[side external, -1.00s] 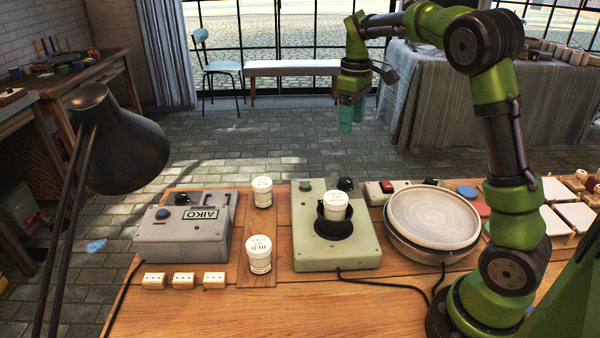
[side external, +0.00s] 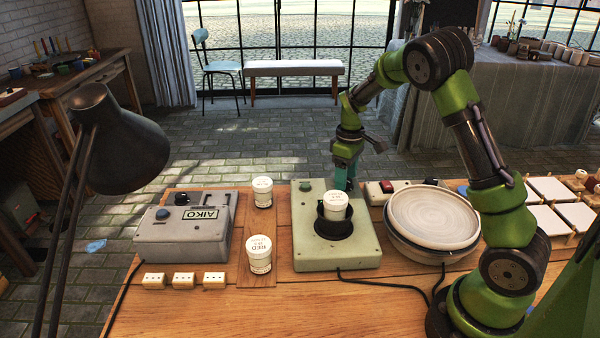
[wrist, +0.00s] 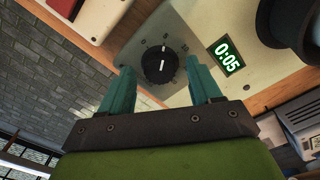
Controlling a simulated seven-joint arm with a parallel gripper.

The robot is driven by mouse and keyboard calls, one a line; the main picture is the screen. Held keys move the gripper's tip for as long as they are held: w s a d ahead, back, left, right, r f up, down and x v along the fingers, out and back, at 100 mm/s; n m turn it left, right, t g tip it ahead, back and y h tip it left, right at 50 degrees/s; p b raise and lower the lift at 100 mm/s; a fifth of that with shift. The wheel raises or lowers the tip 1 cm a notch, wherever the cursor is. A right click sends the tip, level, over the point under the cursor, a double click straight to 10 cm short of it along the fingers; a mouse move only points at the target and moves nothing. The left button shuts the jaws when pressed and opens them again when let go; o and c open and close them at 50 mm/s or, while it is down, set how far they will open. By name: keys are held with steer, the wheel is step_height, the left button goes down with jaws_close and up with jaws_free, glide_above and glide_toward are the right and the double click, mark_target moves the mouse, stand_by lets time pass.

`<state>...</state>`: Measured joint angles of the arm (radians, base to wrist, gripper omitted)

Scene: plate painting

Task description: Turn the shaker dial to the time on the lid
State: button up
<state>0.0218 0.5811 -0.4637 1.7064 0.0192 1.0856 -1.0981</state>
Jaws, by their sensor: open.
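The shaker (side external: 305,240) is a pale green box with a teal button, and a white-lidded jar (side external: 335,205) stands in its black cup. The lid's writing is too small to read. My gripper (side external: 345,178) is over the shaker's back right corner, pointing down, and hides the dial in the side view. In the wrist view the black dial (wrist: 160,65) has a white pointer line, and a display (wrist: 227,56) beside it reads 0:05. My open gripper's teal fingertips (wrist: 157,72) appear on either side of the dial, empty. I cannot tell whether they touch it.
A grey machine marked AIKO (side external: 185,240) stands left. Two more jars stand on a wooden strip (side external: 258,275) between the machines. A switch box (side external: 400,186) and stacked bowls (side external: 433,220) are close on the right. A desk lamp (side external: 120,140) is at the front left.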

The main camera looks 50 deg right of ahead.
steer(key=shift+f, duration=0.35)
steer(key=c, duration=1)
steer(key=shift+c, duration=0.2)
